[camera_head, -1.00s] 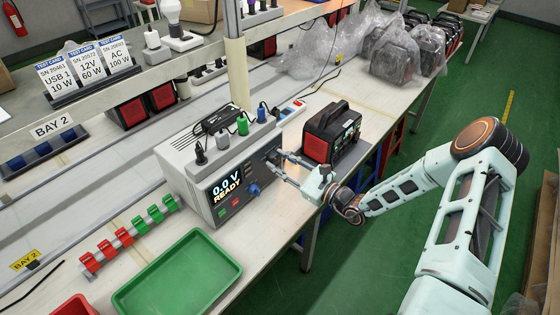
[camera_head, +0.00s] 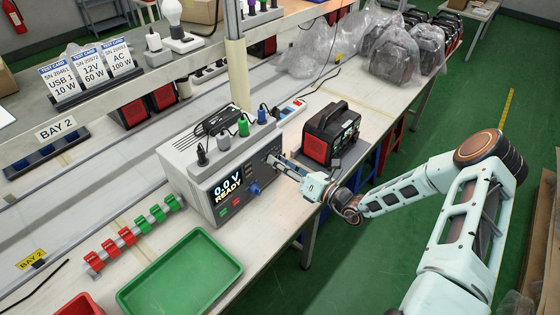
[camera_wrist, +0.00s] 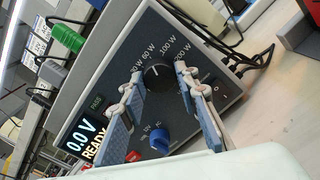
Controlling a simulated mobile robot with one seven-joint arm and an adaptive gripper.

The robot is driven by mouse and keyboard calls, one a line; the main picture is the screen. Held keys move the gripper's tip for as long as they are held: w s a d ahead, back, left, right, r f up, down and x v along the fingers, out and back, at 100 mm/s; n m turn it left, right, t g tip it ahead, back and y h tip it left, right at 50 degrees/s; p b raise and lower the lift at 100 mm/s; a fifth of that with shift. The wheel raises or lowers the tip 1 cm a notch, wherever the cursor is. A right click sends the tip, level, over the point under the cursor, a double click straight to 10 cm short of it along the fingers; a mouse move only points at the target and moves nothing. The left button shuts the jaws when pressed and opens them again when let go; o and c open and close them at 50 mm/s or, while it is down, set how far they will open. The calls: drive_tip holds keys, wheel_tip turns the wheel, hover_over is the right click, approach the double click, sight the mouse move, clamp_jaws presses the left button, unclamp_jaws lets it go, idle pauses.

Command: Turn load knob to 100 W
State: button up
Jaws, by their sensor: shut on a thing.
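The load knob (camera_wrist: 157,76) is a round black dial with a white mark, on the dark front of the grey test unit (camera_head: 180,155). Labels around it read 60 W, 100 W and what looks like 200 W; another at the left is partly hidden. The white mark points up and left in the wrist view, but its exact setting is too small to tell. My gripper (camera_wrist: 160,74) is shut on the load knob, one finger on each side. In the head view my gripper (camera_head: 278,162) is at the unit's front and hides the knob.
A blue selector knob (camera_wrist: 160,140) sits below the load knob; it also shows in the head view (camera_head: 254,190). The unit's display (camera_head: 227,188) reads 0.0 V READY. A black and red power station (camera_head: 328,135) stands close on the right. A green tray (camera_head: 150,308) lies in front.

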drive_tip(key=m+p, duration=0.1)
drive_tip(key=m, duration=0.5)
drive_tip(key=shift+m, duration=0.4)
idle(0.4)
drive_tip(key=o, duration=1.1)
drive_tip(key=shift+o, duration=0.2)
drive_tip(key=v, duration=1.2)
